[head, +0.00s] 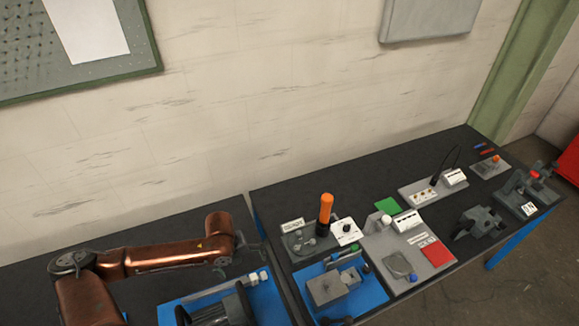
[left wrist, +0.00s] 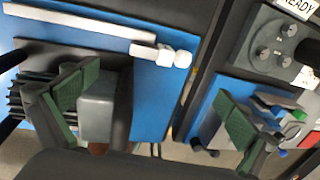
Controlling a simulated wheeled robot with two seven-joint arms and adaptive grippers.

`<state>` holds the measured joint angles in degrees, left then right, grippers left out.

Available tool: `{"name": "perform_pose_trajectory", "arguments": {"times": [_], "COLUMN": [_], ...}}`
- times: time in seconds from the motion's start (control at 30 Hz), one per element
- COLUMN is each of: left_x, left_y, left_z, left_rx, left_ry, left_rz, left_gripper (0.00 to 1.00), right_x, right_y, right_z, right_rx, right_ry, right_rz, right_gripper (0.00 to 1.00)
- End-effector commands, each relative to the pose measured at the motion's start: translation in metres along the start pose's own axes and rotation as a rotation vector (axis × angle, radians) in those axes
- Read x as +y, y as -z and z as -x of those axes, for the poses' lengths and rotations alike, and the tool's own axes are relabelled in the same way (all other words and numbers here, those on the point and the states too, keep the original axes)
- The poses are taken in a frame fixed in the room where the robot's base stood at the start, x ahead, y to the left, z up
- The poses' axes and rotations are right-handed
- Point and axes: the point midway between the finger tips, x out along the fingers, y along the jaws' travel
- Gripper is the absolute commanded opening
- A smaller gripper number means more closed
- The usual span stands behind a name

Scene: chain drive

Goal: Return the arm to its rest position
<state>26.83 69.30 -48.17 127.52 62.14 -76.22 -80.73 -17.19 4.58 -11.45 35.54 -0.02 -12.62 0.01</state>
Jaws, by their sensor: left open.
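My copper-coloured left arm comes in from the left in the head view and reaches over the bench. Its gripper (head: 243,257) hangs above the back of the left blue mat (head: 264,303), near a row of small white blocks. In the left wrist view the two green-padded fingers (left wrist: 150,92) stand wide apart with nothing held between them. A grey block and dark ribbed parts show behind the left finger, and a white bar with rounded white pieces (left wrist: 165,55) lies on the mat beyond. My right gripper is not in view.
A second blue mat (head: 372,294) with a grey fixture lies to the right. An upright orange-handled tool (head: 326,209) stands behind it on a grey base. Grey panels and clamps fill the right bench. The bench behind my left arm is clear up to the wall.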

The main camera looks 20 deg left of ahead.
Motion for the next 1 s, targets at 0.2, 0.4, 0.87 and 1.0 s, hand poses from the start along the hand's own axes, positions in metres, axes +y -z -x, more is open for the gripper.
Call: {"name": "perform_pose_trajectory", "arguments": {"times": [0.2,0.4,0.87,1.0], "left_x": [0.000,0.000,-0.002,-0.002], "left_y": [0.002,0.002,0.001,0.001], "left_z": [-0.038,-0.075,-0.094,-0.093], "left_rx": [0.004,0.003,0.000,0.000], "left_ry": [-0.001,-0.001,-0.001,-0.001], "left_rz": [0.002,0.001,0.000,0.000], "left_gripper": [1.00,1.00,1.00,1.00], "right_x": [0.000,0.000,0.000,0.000], "right_y": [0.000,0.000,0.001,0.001], "right_z": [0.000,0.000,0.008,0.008], "right_rx": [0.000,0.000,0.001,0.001], "right_ry": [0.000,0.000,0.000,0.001], "right_rz": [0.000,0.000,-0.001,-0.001], "right_gripper": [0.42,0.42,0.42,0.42]}}
